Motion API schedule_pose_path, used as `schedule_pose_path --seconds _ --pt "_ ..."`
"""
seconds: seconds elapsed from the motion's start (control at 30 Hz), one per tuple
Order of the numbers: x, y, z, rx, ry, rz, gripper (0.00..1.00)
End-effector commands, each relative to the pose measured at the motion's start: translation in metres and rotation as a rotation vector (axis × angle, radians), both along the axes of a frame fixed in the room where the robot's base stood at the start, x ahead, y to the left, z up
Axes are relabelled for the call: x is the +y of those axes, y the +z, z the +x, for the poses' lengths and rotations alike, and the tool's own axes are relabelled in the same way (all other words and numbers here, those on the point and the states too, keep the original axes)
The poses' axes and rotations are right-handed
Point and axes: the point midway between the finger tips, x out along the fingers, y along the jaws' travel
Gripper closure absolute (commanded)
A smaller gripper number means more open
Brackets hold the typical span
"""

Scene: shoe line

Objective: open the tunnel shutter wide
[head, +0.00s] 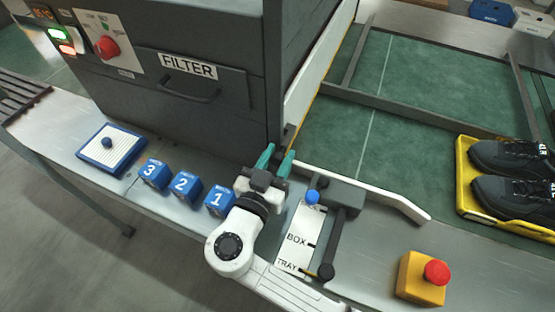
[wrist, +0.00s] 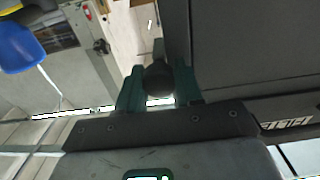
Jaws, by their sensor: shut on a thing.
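The tunnel is the large dark grey housing (head: 190,50) at the upper left of the head view. A pale panel with a yellow lower edge (head: 305,90), which looks like the shutter, runs along its right side. My gripper (head: 279,151) is at the housing's near right corner, its teal fingers pointing at that corner. In the wrist view my gripper (wrist: 158,82) is shut on a dark round knob (wrist: 158,79), with one finger on each side. The knob looks like the shutter's handle; its mount is mostly hidden. I cannot tell how far open the shutter is.
Blue numbered blocks (head: 185,185) and a blue-edged pad (head: 110,149) lie left of my arm. A white guide rail (head: 370,186), yellow shoe tray (head: 464,190) and red stop button (head: 436,272) are farther right.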

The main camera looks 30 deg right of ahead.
Motion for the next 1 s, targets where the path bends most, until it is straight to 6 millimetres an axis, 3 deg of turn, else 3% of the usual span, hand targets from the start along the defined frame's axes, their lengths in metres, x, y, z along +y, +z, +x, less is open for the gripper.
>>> schedule_pose_path --seconds 0.4,0.6,0.8,1.0 --pt "0.000 0.113 0.000 -0.009 -0.001 0.003 1.00" --pt "0.000 0.152 0.000 -0.008 0.000 0.003 1.00" --pt "0.000 0.172 0.000 -0.004 0.000 0.001 1.00" --pt "0.000 0.175 0.000 -0.003 0.000 0.000 1.00"
